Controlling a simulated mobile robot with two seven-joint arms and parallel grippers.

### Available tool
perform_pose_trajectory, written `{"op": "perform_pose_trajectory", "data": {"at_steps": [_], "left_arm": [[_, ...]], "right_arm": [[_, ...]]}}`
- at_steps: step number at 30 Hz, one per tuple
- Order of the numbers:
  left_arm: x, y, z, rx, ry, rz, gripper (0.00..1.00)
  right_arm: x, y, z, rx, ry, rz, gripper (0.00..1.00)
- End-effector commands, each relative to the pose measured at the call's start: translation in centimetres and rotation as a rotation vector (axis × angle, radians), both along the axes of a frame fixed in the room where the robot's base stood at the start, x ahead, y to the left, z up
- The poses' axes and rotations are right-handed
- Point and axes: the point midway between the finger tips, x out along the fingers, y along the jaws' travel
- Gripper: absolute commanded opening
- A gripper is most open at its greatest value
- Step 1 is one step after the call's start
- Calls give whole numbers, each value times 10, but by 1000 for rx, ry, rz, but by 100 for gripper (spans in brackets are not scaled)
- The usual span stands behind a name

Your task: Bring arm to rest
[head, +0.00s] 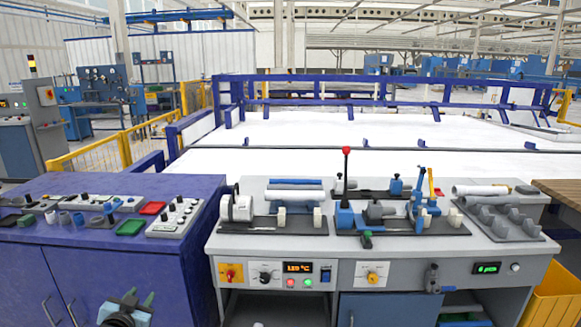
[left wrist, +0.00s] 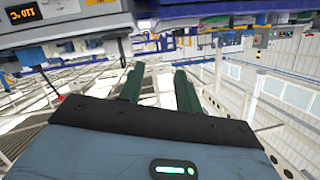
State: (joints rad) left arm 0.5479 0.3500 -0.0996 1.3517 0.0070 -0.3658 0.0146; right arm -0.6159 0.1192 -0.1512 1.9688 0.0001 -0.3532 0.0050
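My left gripper (head: 140,297) shows low at the left in the head view, in front of the blue cabinet. In the left wrist view its two dark green fingers (left wrist: 160,80) are apart with nothing between them. It is clear of the workbench and touches nothing that I can see. A pale pipe (head: 481,190) lies at the right of the grey workbench, behind a grey holder with several notches (head: 492,222). A blue bar and a pale pipe (head: 295,195) lie at the back left of the bench. My right gripper is not in view.
The grey workbench (head: 262,246) carries a machine with a red-knobbed lever (head: 346,152). The blue cabinet (head: 40,255) holds trays and small parts. A yellow bin (head: 553,295) stands at the lower right. A wooden surface (head: 562,190) borders the right side.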

Motion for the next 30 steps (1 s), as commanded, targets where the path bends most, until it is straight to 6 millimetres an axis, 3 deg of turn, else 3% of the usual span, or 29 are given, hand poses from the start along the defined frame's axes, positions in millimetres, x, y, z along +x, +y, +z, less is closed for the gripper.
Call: {"op": "perform_pose_trajectory", "data": {"at_steps": [1,5,11,15,21,27,30], "left_arm": [[-13,-10,-18,0,20,-15,34],[-41,-28,-50,-13,61,-41,34],[-101,-61,-105,-49,144,-80,34],[-165,-91,-148,-93,225,-110,34],[-270,-131,-191,-170,343,-137,34],[-371,-164,-208,-252,455,-138,34],[-410,-175,-208,-285,498,-132,34]], "right_arm": [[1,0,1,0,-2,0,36],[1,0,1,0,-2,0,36],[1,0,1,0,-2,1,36],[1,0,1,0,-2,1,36],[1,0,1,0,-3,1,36],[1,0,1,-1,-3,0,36],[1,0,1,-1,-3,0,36]]}}
